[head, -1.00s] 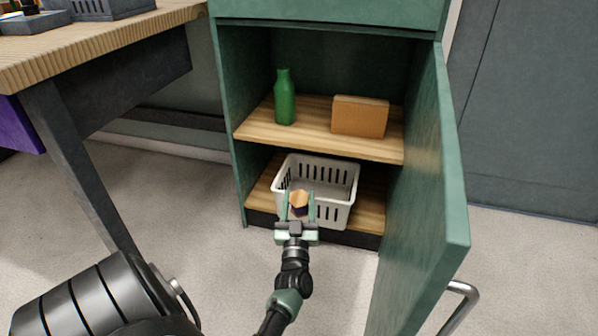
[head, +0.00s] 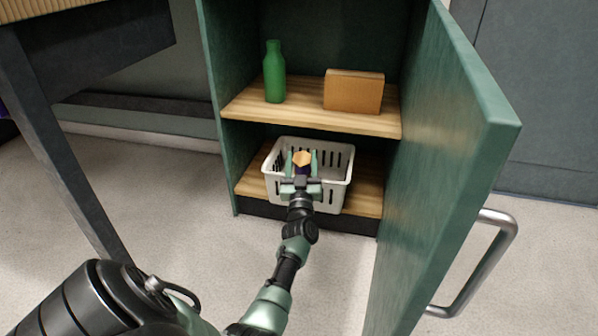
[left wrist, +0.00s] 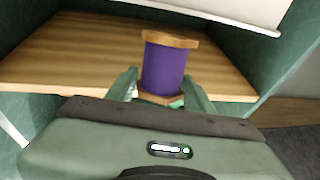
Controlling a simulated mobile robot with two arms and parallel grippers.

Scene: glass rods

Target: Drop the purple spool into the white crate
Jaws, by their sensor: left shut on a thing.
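The purple spool (head: 304,170), with wooden ends, is between the fingers of my left gripper (head: 302,166), which is shut on it. In the left wrist view the spool (left wrist: 165,68) stands between the two green fingers. The white crate (head: 335,196), slotted and open-topped, sits on the lower shelf of the green cupboard. In the head view the spool and fingers overlap the crate's opening; their exact height over it is hard to tell. The gripper hides part of the crate's front wall. A pale part of the crate (left wrist: 225,8) shows at the top of the left wrist view. My right gripper is not seen.
The upper shelf (head: 300,116) holds a green bottle (head: 274,75) and a brown box (head: 353,92), above the crate. The cupboard door (head: 445,150) stands open on the right. A table leg (head: 60,150) is at left. The floor between is clear.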

